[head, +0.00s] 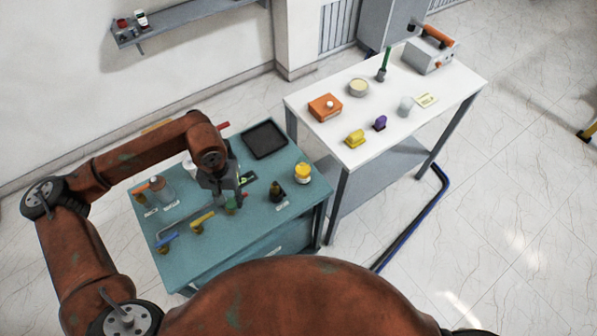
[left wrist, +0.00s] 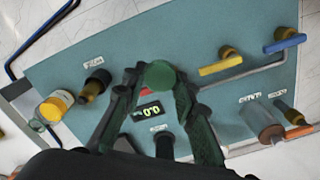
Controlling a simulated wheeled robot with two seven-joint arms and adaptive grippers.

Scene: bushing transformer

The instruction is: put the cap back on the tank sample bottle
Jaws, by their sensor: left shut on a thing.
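My left gripper (head: 231,204) is over the teal table, pointing down. In the left wrist view its two fingers (left wrist: 160,88) close on a round green cap (left wrist: 160,74); the cap also shows in the head view (head: 230,205). The tabletop lies beneath the cap, and I cannot tell the gap. An amber bottle with a dark top (head: 276,191) stands right of the gripper; it also shows in the left wrist view (left wrist: 95,84). The labels are too small to read, so I cannot tell which bottle is the tank sample bottle. My right gripper is out of view.
A yellow-lidded jar (head: 303,173) stands at the teal table's right edge. Valves with yellow (head: 202,219) and blue (head: 166,241) handles stand front left. A small display (left wrist: 148,110) is near the fingers. A black tray (head: 264,140) lies behind. The white table (head: 420,128) is farther right.

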